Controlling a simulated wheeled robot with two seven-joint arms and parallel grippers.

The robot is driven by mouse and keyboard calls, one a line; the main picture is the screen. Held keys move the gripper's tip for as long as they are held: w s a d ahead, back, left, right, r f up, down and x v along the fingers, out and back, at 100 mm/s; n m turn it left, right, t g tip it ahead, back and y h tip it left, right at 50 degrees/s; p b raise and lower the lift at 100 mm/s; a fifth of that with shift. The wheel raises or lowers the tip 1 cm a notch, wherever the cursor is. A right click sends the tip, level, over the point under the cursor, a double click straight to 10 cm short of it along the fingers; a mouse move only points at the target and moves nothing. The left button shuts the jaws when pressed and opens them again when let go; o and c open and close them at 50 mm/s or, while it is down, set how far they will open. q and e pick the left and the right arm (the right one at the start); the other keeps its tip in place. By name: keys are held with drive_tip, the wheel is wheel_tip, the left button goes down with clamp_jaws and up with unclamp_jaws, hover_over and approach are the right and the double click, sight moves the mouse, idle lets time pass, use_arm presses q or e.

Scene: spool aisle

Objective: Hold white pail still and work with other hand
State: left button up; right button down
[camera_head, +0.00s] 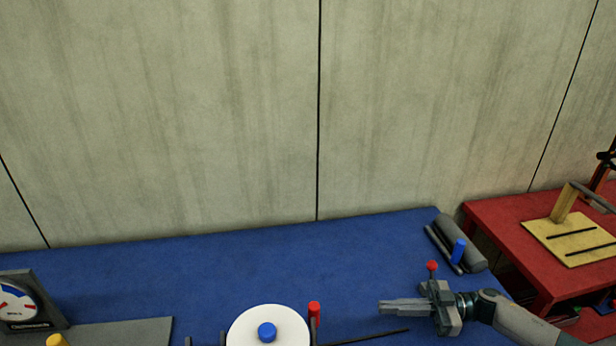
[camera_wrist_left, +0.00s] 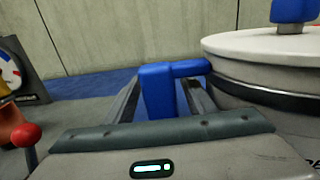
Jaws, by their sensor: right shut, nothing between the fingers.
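The white pail's round lid (camera_head: 250,329) with a blue knob (camera_head: 267,331) shows at the bottom edge of the head view; most of the pail is cut off. In the left wrist view the white pail (camera_wrist_left: 265,50) stands on the right, with a dark band below its rim. A blue handle (camera_wrist_left: 158,92) sticks out from its side. My left gripper (camera_wrist_left: 160,95) has its fingers on both sides of this handle, close against it. My right gripper (camera_head: 382,307) is shut and empty, right of the pail and pointing left, apart from it.
A red peg (camera_head: 314,309) stands by the lid's right side, and a thin dark rod (camera_head: 370,337) lies right of it. A gauge (camera_head: 22,304) and grey plate (camera_head: 120,332) are at left. A grey holder (camera_head: 461,243) sits at the blue table's right end. The table's back middle is clear.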

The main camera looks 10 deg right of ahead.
use_arm(q)
drive_tip(key=shift+s, duration=0.1)
drive_tip(key=s, duration=1.1)
drive_tip(key=shift+s+d, duration=0.35)
drive_tip(key=shift+s, duration=0.05)
drive_tip(key=shift+r, duration=0.1)
